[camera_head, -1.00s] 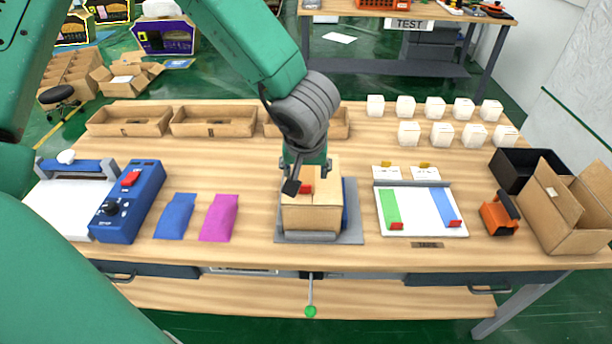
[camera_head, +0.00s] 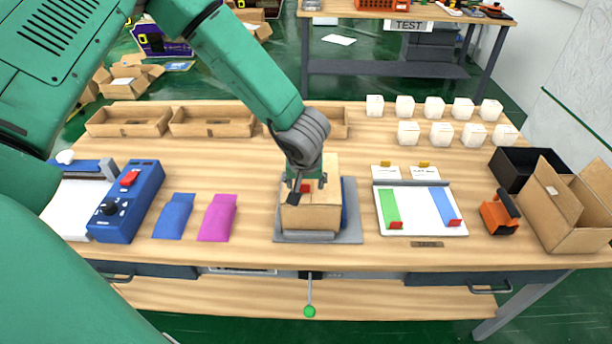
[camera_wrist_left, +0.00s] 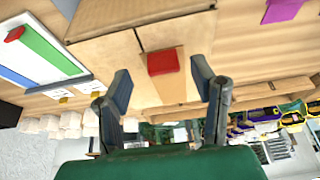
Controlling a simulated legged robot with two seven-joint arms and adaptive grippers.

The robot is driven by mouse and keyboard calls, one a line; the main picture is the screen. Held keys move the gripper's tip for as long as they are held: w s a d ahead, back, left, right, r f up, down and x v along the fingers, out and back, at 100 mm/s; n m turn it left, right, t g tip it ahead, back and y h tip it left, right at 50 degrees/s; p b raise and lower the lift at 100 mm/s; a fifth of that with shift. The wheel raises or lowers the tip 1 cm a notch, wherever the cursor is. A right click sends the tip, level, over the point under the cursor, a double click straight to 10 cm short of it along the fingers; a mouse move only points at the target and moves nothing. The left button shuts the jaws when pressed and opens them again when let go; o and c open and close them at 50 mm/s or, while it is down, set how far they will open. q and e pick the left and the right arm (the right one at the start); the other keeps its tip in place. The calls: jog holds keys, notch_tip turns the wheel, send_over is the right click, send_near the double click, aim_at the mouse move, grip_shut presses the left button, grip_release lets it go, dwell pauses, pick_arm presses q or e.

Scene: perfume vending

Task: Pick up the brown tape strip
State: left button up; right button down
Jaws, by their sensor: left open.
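A brown cardboard box (camera_head: 312,217) stands on a grey plate (camera_head: 352,225) in the middle of the table. A red tab (camera_wrist_left: 163,62) lies on the box top, with a tan-brown strip (camera_wrist_left: 178,90) running from it; the strip barely stands out from the cardboard. In the head view the tab (camera_head: 307,187) shows beside a dark finger. My left gripper (camera_head: 298,190) is over the box top. In the left wrist view its two fingers (camera_wrist_left: 161,82) are open and apart, on either side of the strip, with nothing between them gripped. My right gripper is not in view.
A white board (camera_head: 420,222) with green and blue red-tabbed strips lies right of the box. Blue (camera_head: 175,215) and magenta (camera_head: 218,217) packets lie left, beside a blue control box (camera_head: 128,205). An orange tape dispenser (camera_head: 499,213) and open cartons stand at right.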

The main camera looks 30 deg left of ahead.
pick_arm(q)
jog(key=shift+x, duration=0.85)
jog(key=shift+a, duration=0.4)
jog(key=shift+c, duration=1.2)
jog(key=shift+f, duration=0.1)
jog(key=c, duration=0.6)
jog(key=shift+c, duration=0.2)
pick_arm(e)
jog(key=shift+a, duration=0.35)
pick_arm(q)
jog(key=shift+d, duration=0.25)
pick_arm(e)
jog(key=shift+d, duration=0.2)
